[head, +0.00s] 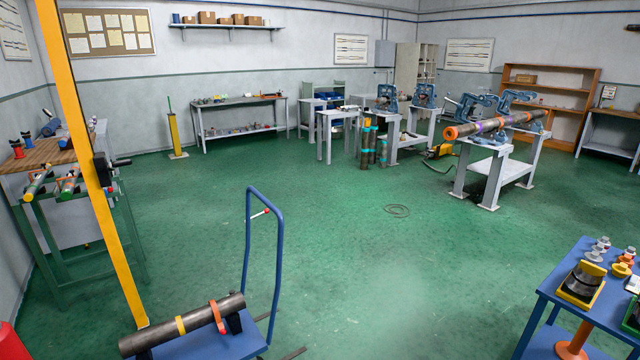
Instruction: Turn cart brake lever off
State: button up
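A blue cart stands at the bottom, left of centre, with its tall blue tube handle (277,260) rising from the deck (225,347). A small light lever with a red tip (260,213) sits at the handle's left upright, pointing right and slightly up; it looks like the brake lever, but it is small. A dark pipe (195,322) with a yellow and an orange band lies on the cart, held up on dark supports. The cart's wheels are out of sight. My gripper is not in view.
A tall yellow post (90,170) with a black crank rises at the left, in front of a green-legged workbench (45,157). A blue table (610,318) with fittings stands at lower right. Vise stands (495,172) hold a long pipe farther back. The green floor between is mostly clear.

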aim_at(266, 211)
jog(key=i, duration=2.3)
jog(key=i+l+u, duration=0.2)
jog(key=i, duration=0.25)
jog(key=i+l+u, duration=0.1)
jog(key=i+u, duration=0.15)
jog(key=i, duration=0.25)
jog(key=i+l+u, duration=0.2)
jog(key=i, duration=0.25)
jog(key=l, duration=0.1)
